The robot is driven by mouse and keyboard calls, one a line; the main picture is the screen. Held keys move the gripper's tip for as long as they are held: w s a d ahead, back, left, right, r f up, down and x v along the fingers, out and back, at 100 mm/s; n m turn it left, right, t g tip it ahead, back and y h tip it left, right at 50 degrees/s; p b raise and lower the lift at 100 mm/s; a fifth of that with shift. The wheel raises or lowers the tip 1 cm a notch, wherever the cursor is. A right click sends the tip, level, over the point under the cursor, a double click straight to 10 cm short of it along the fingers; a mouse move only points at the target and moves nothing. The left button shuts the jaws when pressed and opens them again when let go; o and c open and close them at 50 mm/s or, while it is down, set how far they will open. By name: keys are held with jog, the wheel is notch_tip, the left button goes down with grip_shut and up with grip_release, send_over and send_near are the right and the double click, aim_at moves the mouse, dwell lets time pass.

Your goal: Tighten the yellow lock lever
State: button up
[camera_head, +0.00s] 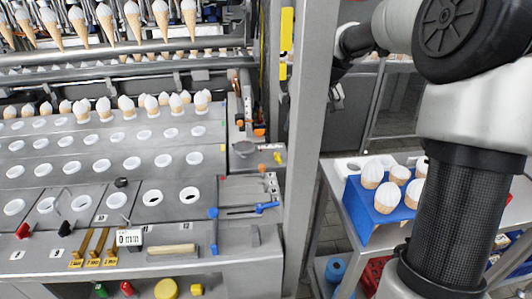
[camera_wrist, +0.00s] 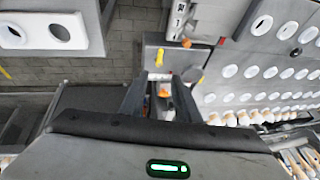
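A small yellow lever-like part (camera_head: 278,157) sits at the right end of the grey machine, beside a grey round knob. In the wrist view a yellow part (camera_wrist: 160,57) stands on a grey plate beyond my fingers; I cannot tell for certain which yellow part is the lock lever. My gripper (camera_wrist: 159,97) has its two dark fingers apart, with nothing held between them. An orange part (camera_wrist: 164,91) shows in the gap, farther off. In the head view my gripper (camera_head: 337,94) hangs right of the steel post, apart from the machine's levers.
A steel post (camera_head: 308,130) stands between my arm and the machine end. A blue holder (camera_head: 362,205) with several cones is on the right table. A blue lever (camera_head: 266,207) and orange knobs (camera_head: 260,131) crowd the machine's right end. Hanging cones line the back left.

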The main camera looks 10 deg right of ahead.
aim_at(279, 158)
jog(key=x, duration=1.7)
jog(key=shift+b, duration=0.4)
grip_shut()
